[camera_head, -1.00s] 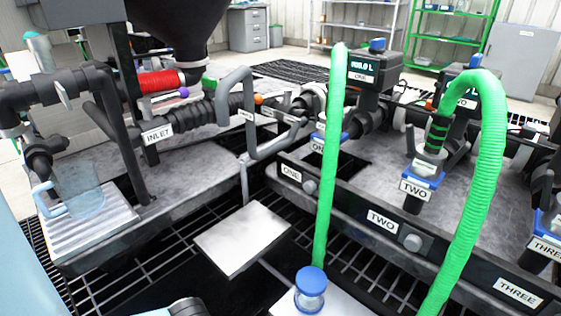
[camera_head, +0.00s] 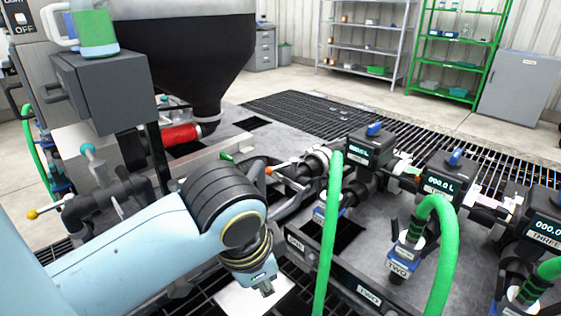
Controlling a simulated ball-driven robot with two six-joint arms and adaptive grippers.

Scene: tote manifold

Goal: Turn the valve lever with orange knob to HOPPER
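The orange knob (camera_head: 268,170) shows as a small spot on the pipework below and right of the black hopper (camera_head: 190,65). Its lever is small, and I cannot tell which way it is set. No HOPPER label is readable. My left arm comes in from the left, bent at a large black joint in front of the pipework. The end of my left arm, with the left gripper (camera_head: 266,289), points down, in front of and below the orange knob and apart from it. Its fingers are too hidden to read. My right gripper is not in view.
Green hoses (camera_head: 328,235) rise at the right of my arm beside metered outlets, among them one labelled TWO (camera_head: 398,268). A red pipe section (camera_head: 180,135) lies under the hopper. A grey box carrying a green-filled jug (camera_head: 95,35) stands at the left. Shelves stand behind.

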